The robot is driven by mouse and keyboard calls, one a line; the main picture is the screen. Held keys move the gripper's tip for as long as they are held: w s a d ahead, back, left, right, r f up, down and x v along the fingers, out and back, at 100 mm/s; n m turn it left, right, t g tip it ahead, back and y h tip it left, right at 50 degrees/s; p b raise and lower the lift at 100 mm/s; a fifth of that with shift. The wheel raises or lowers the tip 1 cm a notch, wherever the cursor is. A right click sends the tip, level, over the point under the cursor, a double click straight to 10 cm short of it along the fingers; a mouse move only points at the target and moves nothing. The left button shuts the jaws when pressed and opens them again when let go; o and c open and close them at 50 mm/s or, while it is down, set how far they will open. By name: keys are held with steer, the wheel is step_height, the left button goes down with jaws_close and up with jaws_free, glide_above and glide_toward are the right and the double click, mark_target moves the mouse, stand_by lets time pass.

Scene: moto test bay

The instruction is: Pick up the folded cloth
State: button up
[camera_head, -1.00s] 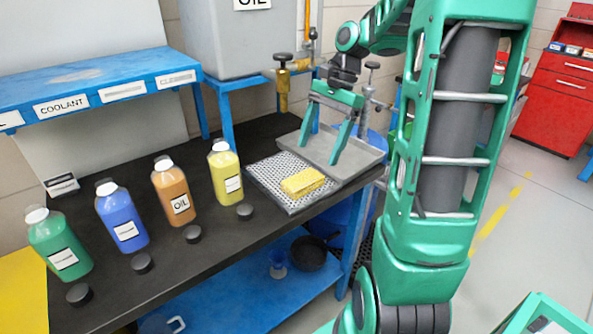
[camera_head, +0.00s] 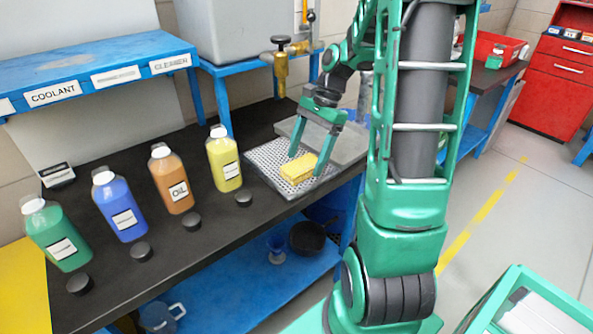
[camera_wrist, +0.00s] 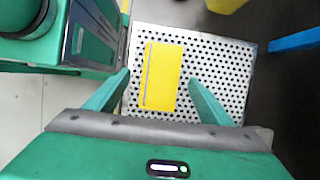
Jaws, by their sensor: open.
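The folded cloth (camera_head: 299,168) is a yellow block lying on a perforated metal tray (camera_head: 268,160) at the right end of the black bench. In the wrist view the cloth (camera_wrist: 163,77) lies ahead of and between the two fingers, on the tray (camera_wrist: 225,60). My gripper (camera_head: 311,155) is open and empty, with its fingers pointing down over the cloth. In the wrist view my gripper (camera_wrist: 158,80) has one finger on each side of the cloth's near end. I cannot tell how high the fingertips are above the tray.
Green (camera_head: 55,235), blue (camera_head: 119,207), orange (camera_head: 171,180) and yellow (camera_head: 223,160) bottles stand left of the tray, with black caps in front. A brass tap (camera_head: 281,65) hangs behind the tray. A blue shelf (camera_head: 80,80) stands at the back left.

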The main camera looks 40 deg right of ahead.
mark_target(303, 165)
steer(key=shift+x, duration=0.85)
steer(key=c, duration=1.1)
steer(key=shift+r, duration=0.1)
steer(key=shift+r, duration=0.4)
steer(key=r, duration=0.3)
steer(key=shift+a+r, duration=0.3)
steer(key=shift+r, duration=0.05)
steer(key=s+a+r, duration=0.1)
steer(key=a+r, duration=0.1)
steer(key=a, duration=0.1)
steer(key=s+a+r, duration=0.1)
steer(key=a+r, duration=0.1)
steer(key=a, duration=0.2)
steer(key=s+a+r, duration=0.1)
steer(key=a+r, duration=0.1)
steer(key=a, duration=0.1)
steer(key=shift+s+a+r, duration=0.2)
steer(key=shift+s+a, duration=0.1)
